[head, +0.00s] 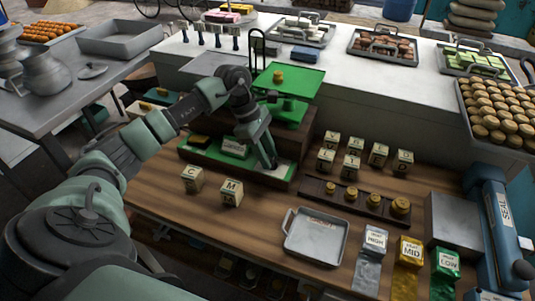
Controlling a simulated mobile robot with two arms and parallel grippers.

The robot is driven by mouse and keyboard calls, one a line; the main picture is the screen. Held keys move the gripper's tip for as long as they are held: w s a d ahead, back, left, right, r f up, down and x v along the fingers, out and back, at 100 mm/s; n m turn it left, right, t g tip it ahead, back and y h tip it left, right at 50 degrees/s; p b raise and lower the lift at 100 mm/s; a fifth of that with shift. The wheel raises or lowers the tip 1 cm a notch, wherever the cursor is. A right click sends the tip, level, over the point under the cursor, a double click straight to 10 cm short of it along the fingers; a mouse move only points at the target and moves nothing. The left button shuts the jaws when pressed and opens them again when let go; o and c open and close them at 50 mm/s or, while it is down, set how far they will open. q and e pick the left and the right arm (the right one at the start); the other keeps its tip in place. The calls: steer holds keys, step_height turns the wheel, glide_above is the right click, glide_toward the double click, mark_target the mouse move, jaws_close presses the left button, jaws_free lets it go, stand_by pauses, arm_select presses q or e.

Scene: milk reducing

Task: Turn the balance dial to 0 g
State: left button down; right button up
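The green balance (292,108) stands at the back of the wooden counter, with a flat green pan on top. A small brass piece (278,76) sits on the pan. I cannot make out the balance dial or its reading; my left arm covers part of the front of the balance. My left gripper (270,164) points down in front of the balance, at the right end of a low green tray. Its fingers look close together, but whether they are open, shut or touching anything is too small to tell. My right gripper is not in view.
Lettered cubes (231,193) stand on the counter. A weight rack (345,205) and an empty metal tray (314,240) lie right of my gripper. A blue sealing machine (497,220) stands far right. A white counter with food trays (385,48) rises behind.

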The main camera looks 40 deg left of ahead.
arm_select(q)
steer(key=shift+s+f+n+t+b, duration=0.1)
steer(key=shift+n+t+b, duration=0.15)
steer(key=shift+n+b, duration=0.35)
steer(key=shift+s+f+n+t+b, duration=0.1)
steer(key=shift+n+t+b, duration=0.15)
steer(key=shift+n+b, duration=0.3)
steer(key=n+b, duration=0.1)
steer(key=n, duration=0.1)
steer(key=n+t+y+b, duration=0.1)
steer(key=shift+s+d+n, duration=0.15)
steer(key=shift+n, duration=0.2)
steer(key=n+t+y+b, duration=0.1)
steer(key=n+b, duration=0.1)
steer(key=n, duration=0.1)
steer(key=shift+s+d, duration=0.1)
steer(key=shift+d, duration=0.1)
steer(key=shift+d+r+n+y+b, duration=0.15)
steer(key=shift+n+y+b, duration=0.35)
steer(key=shift+n+b, duration=0.65)
steer(key=shift+n, duration=0.45)
steer(key=c, duration=1.3)
jaws_free()
steer(key=shift+s+r, duration=0.1)
steer(key=shift+r, duration=0.05)
